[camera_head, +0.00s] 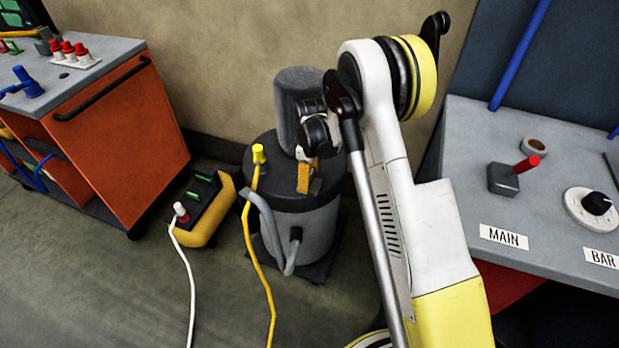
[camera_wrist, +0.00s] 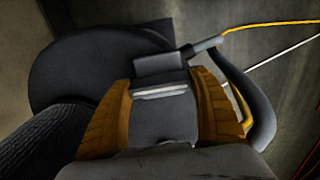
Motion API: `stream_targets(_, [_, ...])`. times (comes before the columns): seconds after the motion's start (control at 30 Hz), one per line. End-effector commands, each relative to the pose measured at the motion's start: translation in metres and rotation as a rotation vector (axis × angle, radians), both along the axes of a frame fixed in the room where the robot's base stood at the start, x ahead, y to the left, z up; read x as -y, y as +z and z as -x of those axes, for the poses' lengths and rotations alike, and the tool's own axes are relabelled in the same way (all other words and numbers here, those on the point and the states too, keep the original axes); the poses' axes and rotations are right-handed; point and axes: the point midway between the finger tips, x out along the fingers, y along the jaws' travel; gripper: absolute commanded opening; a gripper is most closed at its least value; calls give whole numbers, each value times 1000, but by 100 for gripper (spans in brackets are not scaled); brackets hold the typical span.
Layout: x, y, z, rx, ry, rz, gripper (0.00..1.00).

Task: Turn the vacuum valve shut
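The grey vacuum canister (camera_head: 312,222) stands on the floor with a dark lid, a grey motor housing (camera_head: 299,98) and a grey hose (camera_head: 277,235). My gripper (camera_head: 308,178) reaches down over its lid. In the wrist view my gripper (camera_wrist: 163,80) has its two orange fingers spread apart. A dark block (camera_wrist: 160,66) with a bright metal edge shows between or just beyond the fingertips, and I cannot tell if they touch it. The hose (camera_wrist: 258,105) curves right of the fingers. I cannot make out a valve handle on the vacuum; my wrist hides part of the lid.
A yellow power box (camera_head: 211,215) with cords sits left of the vacuum. An orange cart (camera_head: 128,130) stands at the left. On the right, a grey bench (camera_head: 545,240) bears a red-handled lever (camera_head: 526,164), a "MAIN" label and a black knob (camera_head: 597,203). Cables cross the floor.

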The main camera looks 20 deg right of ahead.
Motion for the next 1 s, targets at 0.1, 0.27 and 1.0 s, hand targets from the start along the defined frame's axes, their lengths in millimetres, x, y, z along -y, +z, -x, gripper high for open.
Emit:
stream_targets(0.1, [0,0,0,0,-5,0,40])
stream_targets(0.27, [0,1,0,0,-38,0,40])
stream_targets(1.0, [0,1,-1,1,-640,0,40])
